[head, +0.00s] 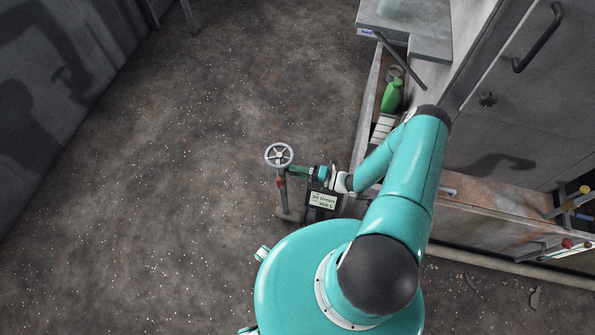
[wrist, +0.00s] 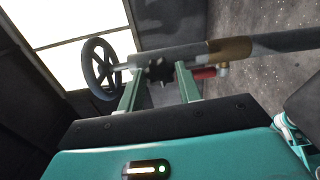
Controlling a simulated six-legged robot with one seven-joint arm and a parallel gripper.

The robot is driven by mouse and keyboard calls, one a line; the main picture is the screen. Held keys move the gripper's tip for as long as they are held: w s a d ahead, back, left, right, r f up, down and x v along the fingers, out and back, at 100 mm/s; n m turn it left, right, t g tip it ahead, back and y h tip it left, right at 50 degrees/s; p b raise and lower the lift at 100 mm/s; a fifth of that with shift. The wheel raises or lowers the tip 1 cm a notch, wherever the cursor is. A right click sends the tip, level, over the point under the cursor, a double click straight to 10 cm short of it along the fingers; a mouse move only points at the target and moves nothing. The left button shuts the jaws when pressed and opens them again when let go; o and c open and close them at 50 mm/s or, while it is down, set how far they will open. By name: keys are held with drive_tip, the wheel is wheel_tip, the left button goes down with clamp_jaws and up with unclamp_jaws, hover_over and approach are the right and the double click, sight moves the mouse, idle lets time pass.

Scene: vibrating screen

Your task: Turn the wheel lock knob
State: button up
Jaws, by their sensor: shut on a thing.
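The grey spoked handwheel (head: 279,155) stands on an upright pipe left of my arm. In the wrist view the handwheel (wrist: 100,68) is dark, at upper left, on a horizontal shaft. A small black lobed knob (wrist: 160,70) sits at the shaft beside the wheel; I take it as the wheel lock knob. My gripper (head: 291,171) reaches left to just below the wheel. In the wrist view its two green fingers (wrist: 158,76) stand either side of the knob, shut on it. The finger contact is partly hidden, and the knob cannot be made out in the head view.
A green bottle-like object (head: 392,96) lies in a trough to the upper right. A grey cabinet (head: 540,110) fills the right side. The floor left of the wheel is clear. A red fitting (wrist: 204,73) shows beside the fingers.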

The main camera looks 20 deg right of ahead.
drive_tip(key=shift+m, duration=0.4)
drive_tip(key=o, duration=0.9)
drive_tip(key=shift+o, duration=0.2)
drive_tip(key=shift+d, duration=0.1)
drive_tip(key=v, duration=1.3)
drive_tip(key=shift+s+d, duration=0.25)
drive_tip(key=shift+d, duration=0.05)
